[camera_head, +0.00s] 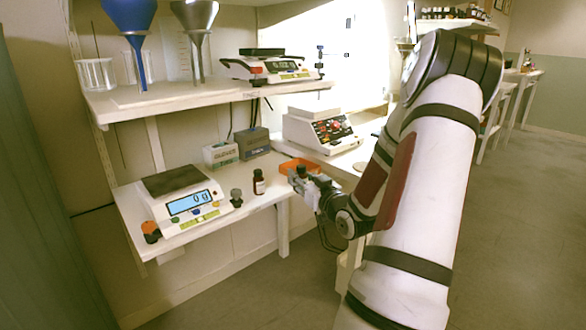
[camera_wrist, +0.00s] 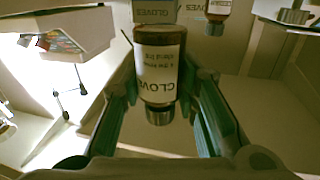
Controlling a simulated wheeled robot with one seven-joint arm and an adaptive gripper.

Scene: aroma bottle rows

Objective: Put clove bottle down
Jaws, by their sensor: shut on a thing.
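A brown glass bottle with a white label reading CLOVES (camera_wrist: 160,65) is between the fingers of my gripper (camera_wrist: 160,88) in the wrist view. The fingers are shut on it, and its label appears upside down. In the head view my gripper (camera_head: 301,180) is at the right end of the lower shelf (camera_head: 215,217), beside an orange tray (camera_head: 298,165). The held bottle is hard to make out there. Whether its base touches a surface cannot be told.
Another brown bottle (camera_head: 259,183) stands on the lower shelf, with a small dark-knobbed item (camera_head: 236,197) and a scale (camera_head: 183,203) to its left. Boxes (camera_head: 252,142) stand behind. A white instrument (camera_head: 322,130) is on the adjoining bench. The shelf's front edge is close to my gripper.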

